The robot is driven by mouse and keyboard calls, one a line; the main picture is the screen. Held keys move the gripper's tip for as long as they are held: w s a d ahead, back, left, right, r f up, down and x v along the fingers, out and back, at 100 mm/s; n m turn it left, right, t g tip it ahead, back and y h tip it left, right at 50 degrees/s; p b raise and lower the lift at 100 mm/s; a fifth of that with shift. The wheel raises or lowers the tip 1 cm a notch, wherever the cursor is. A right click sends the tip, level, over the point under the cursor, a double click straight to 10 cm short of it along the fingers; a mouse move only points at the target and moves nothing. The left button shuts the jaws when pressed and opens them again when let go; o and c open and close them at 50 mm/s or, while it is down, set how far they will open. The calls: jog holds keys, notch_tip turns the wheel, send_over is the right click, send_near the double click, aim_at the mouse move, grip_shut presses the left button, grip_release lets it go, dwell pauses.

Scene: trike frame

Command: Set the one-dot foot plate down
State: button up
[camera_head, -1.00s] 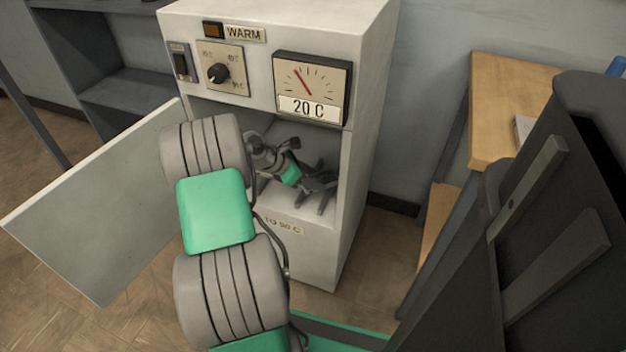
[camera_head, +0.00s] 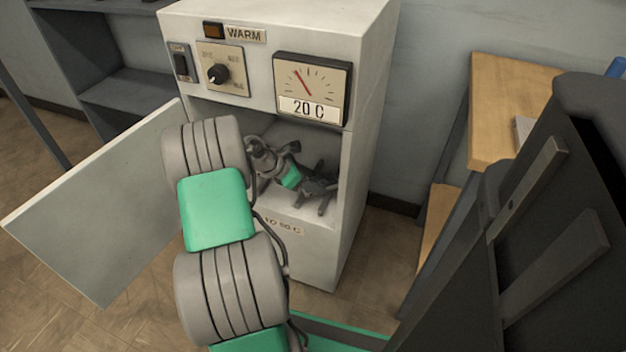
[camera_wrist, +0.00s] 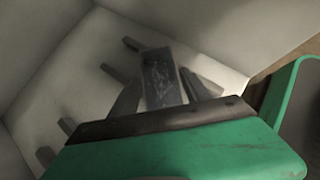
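A dark grey foot plate (camera_wrist: 162,78) with faint pale marks lies between the two fingertips of my gripper (camera_wrist: 161,72) in the wrist view. The fingers reach close along both its sides and seem to hold it. I cannot make out its dot. It is over the pale floor of the cabinet compartment (camera_wrist: 70,75); I cannot tell if it touches down. In the head view my gripper (camera_head: 318,187) is inside the open white cabinet (camera_head: 350,190), low over its floor, and the plate cannot be told apart there.
Several dark pegs (camera_wrist: 108,70) stand on the compartment floor left of and beyond the plate. The cabinet door (camera_head: 95,205) is swung open to the left. The dial (camera_head: 310,88) reads 20 C. A wooden bench (camera_head: 505,110) stands at the right.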

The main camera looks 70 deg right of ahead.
jog(key=o, duration=0.4)
jog(key=shift+o, duration=0.2)
